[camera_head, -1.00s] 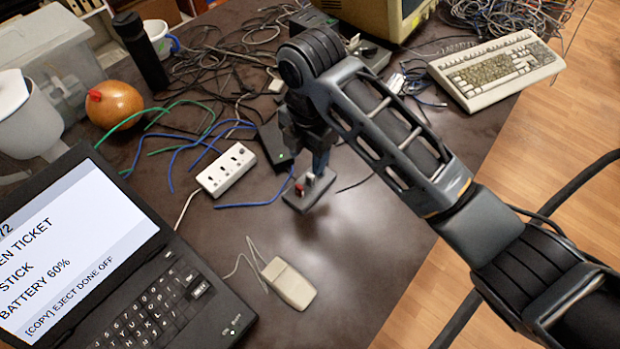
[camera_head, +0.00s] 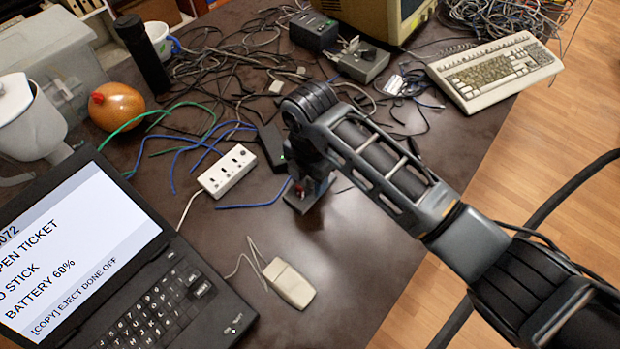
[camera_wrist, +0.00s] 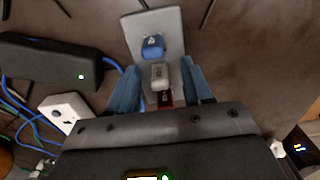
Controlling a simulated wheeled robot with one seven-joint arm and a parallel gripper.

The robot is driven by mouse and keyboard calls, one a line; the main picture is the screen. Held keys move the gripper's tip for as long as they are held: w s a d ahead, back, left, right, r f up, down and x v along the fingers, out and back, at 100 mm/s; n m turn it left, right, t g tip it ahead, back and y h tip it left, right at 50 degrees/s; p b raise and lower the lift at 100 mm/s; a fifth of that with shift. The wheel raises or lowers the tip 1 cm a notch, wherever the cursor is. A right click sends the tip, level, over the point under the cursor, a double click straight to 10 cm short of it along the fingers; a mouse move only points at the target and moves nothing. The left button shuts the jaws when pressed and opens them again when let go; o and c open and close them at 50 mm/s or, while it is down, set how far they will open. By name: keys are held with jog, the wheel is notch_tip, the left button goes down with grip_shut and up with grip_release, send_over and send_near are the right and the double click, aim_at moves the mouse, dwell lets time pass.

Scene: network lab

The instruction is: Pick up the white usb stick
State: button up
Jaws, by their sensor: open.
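The white usb stick (camera_wrist: 158,76) stands in a grey holder (camera_wrist: 160,24) between a blue stick (camera_wrist: 152,47) and a red stick (camera_wrist: 165,99), seen from above in the wrist view. My gripper (camera_wrist: 159,68) is open, with one blue finger on each side of the white stick; I cannot tell whether either finger touches it. In the head view my gripper hangs low over the holder (camera_head: 299,204). The red stick shows there (camera_head: 300,187), while the white and blue sticks are hidden behind my gripper.
A white power strip (camera_head: 227,170) lies left of the holder, with a black box (camera_head: 272,147) close by. A beige mouse (camera_head: 289,283) and a laptop (camera_head: 165,300) are nearer the front. Loose cables cover the back; the table right of the holder is mostly clear.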

jog(key=shift+c, duration=0.5)
grip_shut()
jog(key=shift+r, duration=0.1)
